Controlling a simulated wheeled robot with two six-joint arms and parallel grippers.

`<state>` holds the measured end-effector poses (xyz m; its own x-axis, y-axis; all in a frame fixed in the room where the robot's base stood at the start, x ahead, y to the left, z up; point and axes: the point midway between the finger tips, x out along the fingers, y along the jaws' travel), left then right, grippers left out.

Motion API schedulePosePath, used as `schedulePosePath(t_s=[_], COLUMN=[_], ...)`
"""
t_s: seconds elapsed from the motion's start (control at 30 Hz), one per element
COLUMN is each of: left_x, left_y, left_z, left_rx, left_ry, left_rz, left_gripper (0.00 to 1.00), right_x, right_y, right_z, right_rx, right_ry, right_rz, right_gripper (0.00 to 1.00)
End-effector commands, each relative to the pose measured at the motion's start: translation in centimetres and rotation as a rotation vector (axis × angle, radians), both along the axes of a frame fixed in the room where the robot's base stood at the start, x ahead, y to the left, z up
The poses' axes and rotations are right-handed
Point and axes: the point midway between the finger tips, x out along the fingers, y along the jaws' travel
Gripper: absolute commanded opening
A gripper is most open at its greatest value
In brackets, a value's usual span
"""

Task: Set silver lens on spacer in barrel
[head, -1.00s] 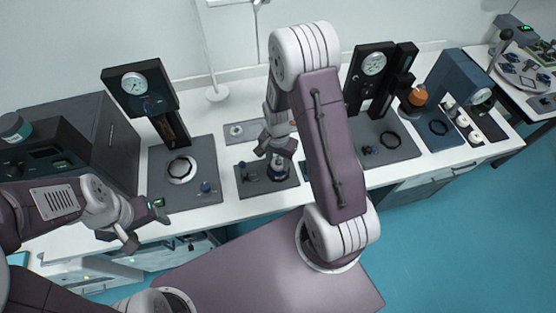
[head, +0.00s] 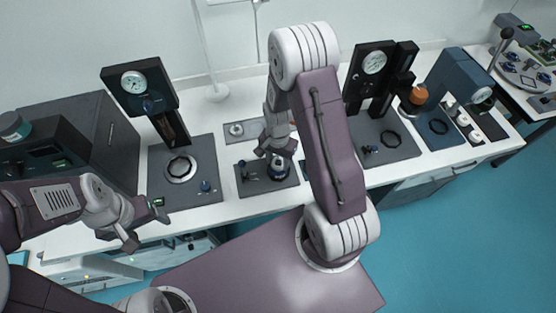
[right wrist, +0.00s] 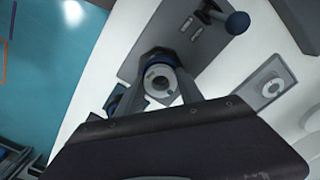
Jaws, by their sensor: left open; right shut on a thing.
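My right gripper (head: 277,154) points down over the barrel (head: 280,171), a dark upright cylinder with a blue band on a small grey plate. In the right wrist view a round silver-grey piece with a hole, seemingly the silver lens (right wrist: 160,80), shows between the fingertips of my right gripper, which is shut on it. The barrel's dark rim (right wrist: 156,57) shows around and behind this piece. I cannot tell how deep the lens is in the barrel, and the spacer is hidden. My left gripper (head: 146,227) is open and empty, off the table's front edge at left.
A gauge press (head: 150,104) stands left of the barrel and another gauge stand (head: 370,82) to the right. The barrel's plate (head: 248,184) also bears a small dark post. A flat grey tray (head: 236,131) lies behind. A blue machine (head: 453,90) stands further right.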

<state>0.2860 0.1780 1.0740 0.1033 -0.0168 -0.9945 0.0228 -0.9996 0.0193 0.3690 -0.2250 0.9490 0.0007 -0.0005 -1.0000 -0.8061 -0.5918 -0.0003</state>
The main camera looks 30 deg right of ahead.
Motion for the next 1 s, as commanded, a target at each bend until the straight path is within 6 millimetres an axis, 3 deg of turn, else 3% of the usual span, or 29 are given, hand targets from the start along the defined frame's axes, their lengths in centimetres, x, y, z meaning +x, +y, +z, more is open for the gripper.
schedulePosePath(t_s=[0.03,0.1,0.47,0.8,1.0], left_x=[0.0,0.0,0.0,0.0,0.0], left_y=[0.0,0.0,0.0,0.0,0.0], left_z=[0.0,0.0,-0.1,-0.5,-0.5], left_rx=[0.000,0.000,0.000,0.000,0.000], left_ry=[0.000,0.000,0.000,0.000,0.000], left_rz=[0.000,0.000,0.000,0.000,0.000], left_gripper=[0.69,0.69,0.69,0.69,0.69], right_x=[0.0,0.0,0.1,0.1,0.0], right_y=[0.0,0.0,0.0,0.0,0.0], right_z=[0.0,0.0,0.4,7.3,9.1], right_rx=[0.000,0.000,0.000,-0.001,0.000], right_ry=[0.000,0.000,-0.001,-0.006,-0.001], right_rz=[0.000,0.000,0.000,0.000,0.000], right_gripper=[0.49,0.69,0.69,0.69,0.69])
